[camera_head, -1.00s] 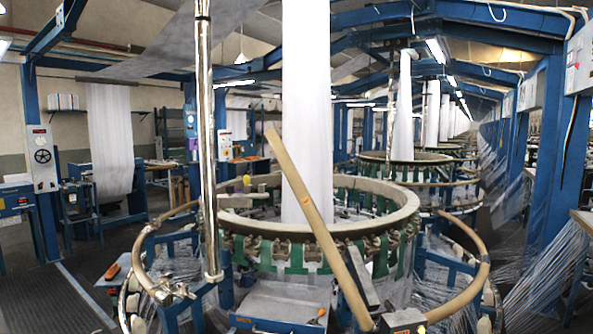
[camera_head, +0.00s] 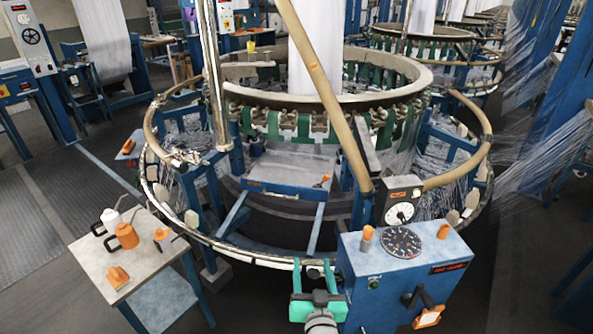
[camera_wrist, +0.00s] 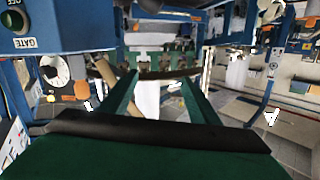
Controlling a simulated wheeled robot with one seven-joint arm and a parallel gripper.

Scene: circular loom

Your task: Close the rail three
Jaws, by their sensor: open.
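A tan tubular rail (camera_head: 325,90) stands raised at a slant in front of the circular loom (camera_head: 420,78). Its lower end sits at the gauge box at front right. In the head view its upper end is cut off. Other tan rail sections curve around the left (camera_head: 150,122) and right (camera_head: 470,172) of the loom, with a gap between them at the front. No number shows which is rail three. My green gripper (camera_head: 313,272) is at the bottom centre, open and empty, apart from the slanted rail. Its green fingers also show in the wrist view (camera_wrist: 160,82).
A blue control box (camera_head: 400,265) with dials and a crank stands just right of my gripper. A low metal rail (camera_head: 230,246) curves across the loom's front. A small table (camera_head: 130,225) with orange items stands at left. The floor at far left is clear.

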